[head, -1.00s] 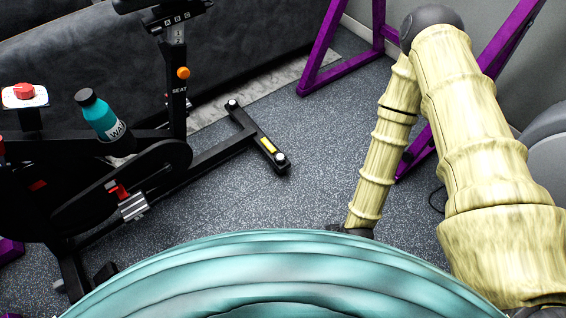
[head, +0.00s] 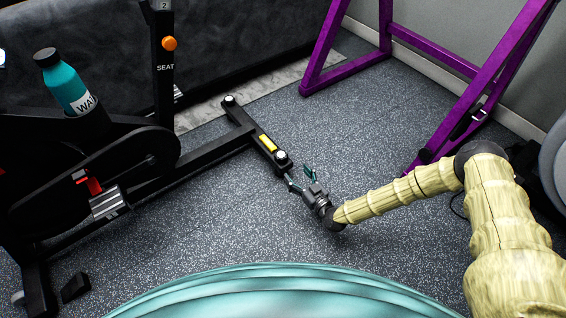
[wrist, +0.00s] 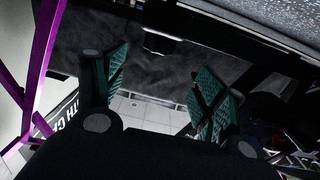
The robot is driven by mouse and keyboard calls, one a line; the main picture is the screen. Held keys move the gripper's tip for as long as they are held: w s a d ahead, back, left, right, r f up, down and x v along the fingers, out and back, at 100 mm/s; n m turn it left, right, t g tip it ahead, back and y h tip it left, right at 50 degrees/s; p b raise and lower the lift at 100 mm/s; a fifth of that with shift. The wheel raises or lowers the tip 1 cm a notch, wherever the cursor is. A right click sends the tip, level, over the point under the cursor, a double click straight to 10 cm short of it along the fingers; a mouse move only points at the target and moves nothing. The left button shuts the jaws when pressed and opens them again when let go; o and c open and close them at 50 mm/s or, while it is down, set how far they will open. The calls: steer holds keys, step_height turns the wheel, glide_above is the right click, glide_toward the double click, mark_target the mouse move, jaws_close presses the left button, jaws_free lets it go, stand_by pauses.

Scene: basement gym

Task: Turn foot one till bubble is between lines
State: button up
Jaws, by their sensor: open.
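The bike's rear stabilizer bar (head: 250,128) lies on the floor with a levelling foot at each end. The near foot (head: 281,157) has a pale round top, as does the far foot (head: 229,101). No label shows which is foot one. A yellow strip (head: 267,143), seemingly the level, sits on the bar near the near foot; its bubble and lines are too small to read. My gripper (head: 300,178) is open and empty, low, just right of and nearer than the near foot. In the wrist view, its teal fingers (wrist: 160,88) are spread, with a dark block (wrist: 163,40) beyond them.
The bike's frame and flywheel, with a teal bottle (head: 75,85), fill the left. A purple rack (head: 480,90) stands on the right, near my arm. Speckled floor (head: 210,215) is clear in front of the bar. A dark sofa-like surface (head: 260,35) is behind.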

mark_target(285, 160)
steer(key=b+x, duration=0.4)
steer(key=x, duration=0.5)
steer(key=shift+w, duration=0.3)
steer(key=shift+w+a+r, duration=0.1)
steer(key=shift+w+a, duration=0.25)
steer(key=shift+w, duration=0.2)
steer(key=c, duration=1)
